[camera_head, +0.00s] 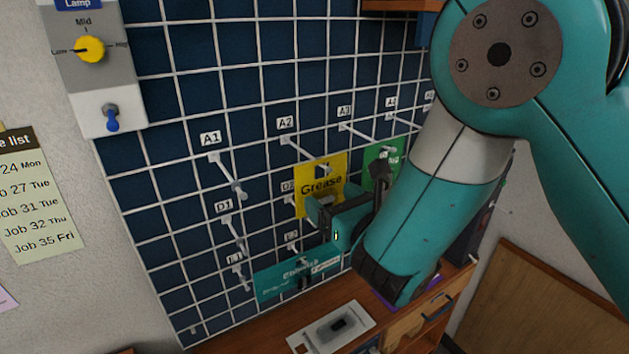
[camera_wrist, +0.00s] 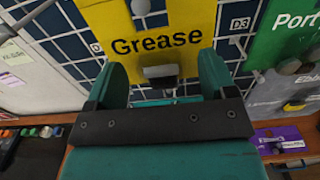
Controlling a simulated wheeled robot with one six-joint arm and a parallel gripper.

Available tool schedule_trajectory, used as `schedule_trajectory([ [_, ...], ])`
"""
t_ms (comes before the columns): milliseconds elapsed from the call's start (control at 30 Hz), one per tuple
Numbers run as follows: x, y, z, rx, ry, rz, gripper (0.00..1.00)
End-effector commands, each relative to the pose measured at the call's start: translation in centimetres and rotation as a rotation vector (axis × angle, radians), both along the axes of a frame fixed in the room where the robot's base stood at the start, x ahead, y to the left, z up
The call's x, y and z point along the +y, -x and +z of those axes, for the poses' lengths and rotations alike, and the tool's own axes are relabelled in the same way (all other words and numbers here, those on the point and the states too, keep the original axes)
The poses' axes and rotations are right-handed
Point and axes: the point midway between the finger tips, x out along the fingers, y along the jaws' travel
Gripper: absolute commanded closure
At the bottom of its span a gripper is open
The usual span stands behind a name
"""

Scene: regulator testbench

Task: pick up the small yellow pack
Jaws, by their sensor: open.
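The small yellow pack (camera_head: 318,180), labelled "Grease", hangs upright on the wire grid below the A2 tag. Its lower part is partly covered by my gripper (camera_head: 330,207) in the head view. In the wrist view the yellow pack (camera_wrist: 184,18) fills the upper middle, with its label facing me. My gripper (camera_wrist: 165,78) is open there, its two teal fingers apart below the label. A grey peg end (camera_wrist: 160,72) shows between the fingers. I cannot tell whether a finger touches the pack.
A green pack (camera_head: 381,160) hangs to the right, and a teal pack (camera_head: 275,286) hangs lower down. Several pegs stick out from the grid, including one at A1 (camera_head: 228,175). A wooden bench below holds a white tray (camera_head: 308,334) and a purple item (camera_wrist: 276,138).

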Motion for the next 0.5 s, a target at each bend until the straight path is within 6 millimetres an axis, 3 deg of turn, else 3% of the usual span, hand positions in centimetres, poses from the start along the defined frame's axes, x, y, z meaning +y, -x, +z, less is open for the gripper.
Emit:
schedule_trajectory([
  [267,0.20,-0.46,0.00,0.001,0.001,-0.006,0.22],
  [367,0.20,-0.46,0.00,0.001,0.001,-0.006,0.41],
  [500,0.20,-0.46,0.01,0.000,0.000,-0.006,0.73],
])
